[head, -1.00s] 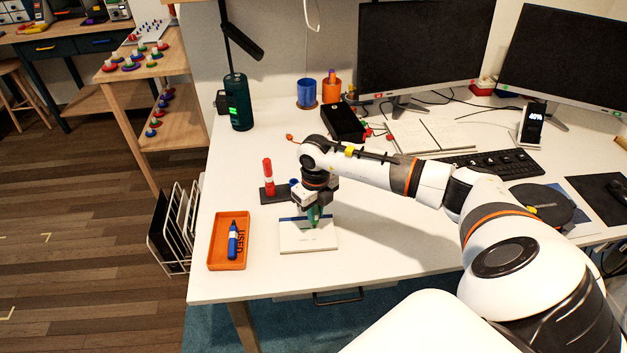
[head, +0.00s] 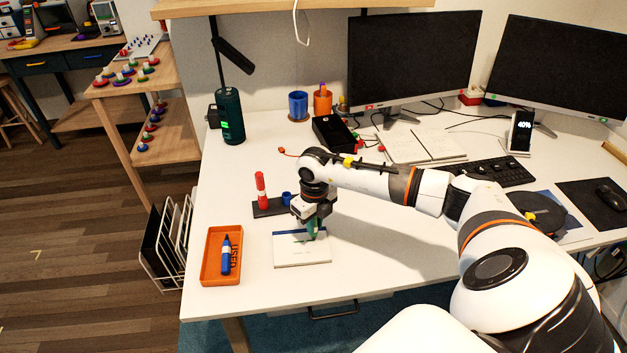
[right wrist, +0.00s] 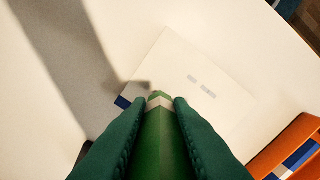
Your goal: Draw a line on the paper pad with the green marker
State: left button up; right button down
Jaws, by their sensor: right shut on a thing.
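The paper pad (head: 302,255) is white with a dark blue band along its far edge and lies flat on the desk. It also shows in the right wrist view (right wrist: 205,75), with small grey print on it. My right gripper (head: 312,228) is shut on the green marker (right wrist: 158,125) and holds it over the far part of the pad. The marker's tip points at the pad near the blue band; I cannot tell whether it touches. No drawn line can be made out. My left gripper is not in view.
An orange tray (head: 209,275) with a blue marker (head: 226,254) is left of the pad. A dark holder (head: 268,209) with a red marker (head: 261,190) stands behind it. A keyboard (head: 490,171) and monitors are farther back.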

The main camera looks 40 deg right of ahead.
jog(key=shift+r+p, duration=2.4)
jog(key=shift+r, duration=1.15)
